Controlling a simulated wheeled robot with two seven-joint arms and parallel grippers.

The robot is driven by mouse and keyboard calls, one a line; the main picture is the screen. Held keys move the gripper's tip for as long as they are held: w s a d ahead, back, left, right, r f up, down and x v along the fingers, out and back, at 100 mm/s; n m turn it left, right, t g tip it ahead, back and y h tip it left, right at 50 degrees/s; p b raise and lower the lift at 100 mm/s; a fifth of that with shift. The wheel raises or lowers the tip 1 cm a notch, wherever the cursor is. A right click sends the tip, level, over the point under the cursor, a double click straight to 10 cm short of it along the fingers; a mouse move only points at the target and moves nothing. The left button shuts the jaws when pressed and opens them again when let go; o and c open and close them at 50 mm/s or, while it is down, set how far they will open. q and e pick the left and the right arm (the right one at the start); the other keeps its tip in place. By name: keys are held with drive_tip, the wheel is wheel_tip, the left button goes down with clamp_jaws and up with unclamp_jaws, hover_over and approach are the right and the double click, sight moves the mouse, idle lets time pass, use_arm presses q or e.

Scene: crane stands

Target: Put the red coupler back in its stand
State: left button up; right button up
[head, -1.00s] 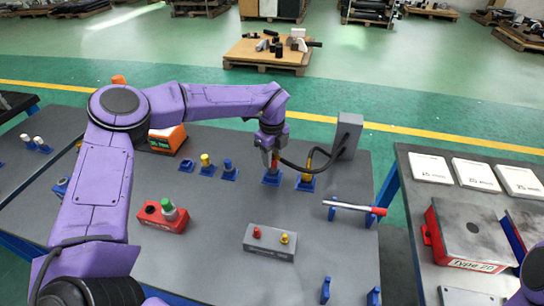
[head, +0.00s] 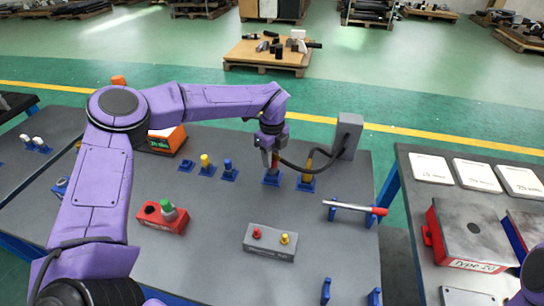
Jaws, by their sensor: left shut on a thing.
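The red coupler (head: 275,162) is at the blue stand (head: 272,179) on the grey table, with a dark hose running from it to the right. My left gripper (head: 271,154) comes down from above, shut on the coupler, and hides much of it. The coupler is upright and directly over or in the stand; I cannot tell whether it is fully seated. My right gripper is not in view; only a bit of purple arm shows at the right edge.
A yellow coupler (head: 307,165) stands close on the right, before a grey post (head: 347,136). Blue stands with yellow (head: 205,161) and blue (head: 228,166) pieces are on the left. A grey box (head: 270,243) and red box (head: 163,218) stand in front.

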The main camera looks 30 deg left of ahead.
use_arm(q)
drive_tip(key=shift+f+b, duration=1.3)
drive_tip(key=shift+f, duration=0.3)
drive_tip(key=o, duration=1.2)
drive_tip(key=shift+r, duration=0.15)
drive_tip(key=shift+r, duration=0.1)
drive_tip(key=shift+r+p, duration=1.7)
drive_tip(key=shift+r, duration=0.75)
